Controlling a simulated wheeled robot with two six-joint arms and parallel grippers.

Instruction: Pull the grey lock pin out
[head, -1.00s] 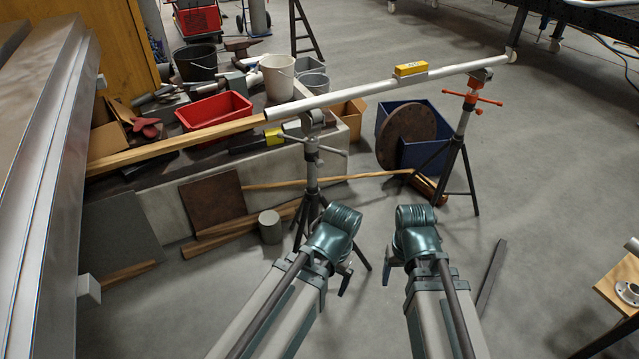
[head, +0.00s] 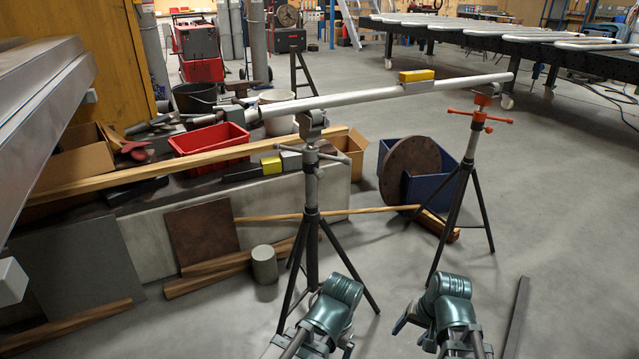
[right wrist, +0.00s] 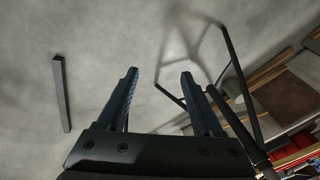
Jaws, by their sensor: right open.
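A grey-topped tripod stand (head: 311,190) stands ahead of my arms in the head view, with a side handle (head: 336,155) below its roller head. A separate grey lock pin is too small to tell on it. An orange-topped stand (head: 474,122) stands to the right. A long white pipe (head: 360,95) lies across both. My right gripper (head: 413,333) is low in the head view, away from the stands.
A yellow level (head: 416,76) sits on the pipe. Behind the grey stand are a low bench with a red bin (head: 209,146) and timber. A blue bin (head: 420,188) and a rusty disc stand between the stands. A dark bar (head: 516,315) lies at right; floor there is clear.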

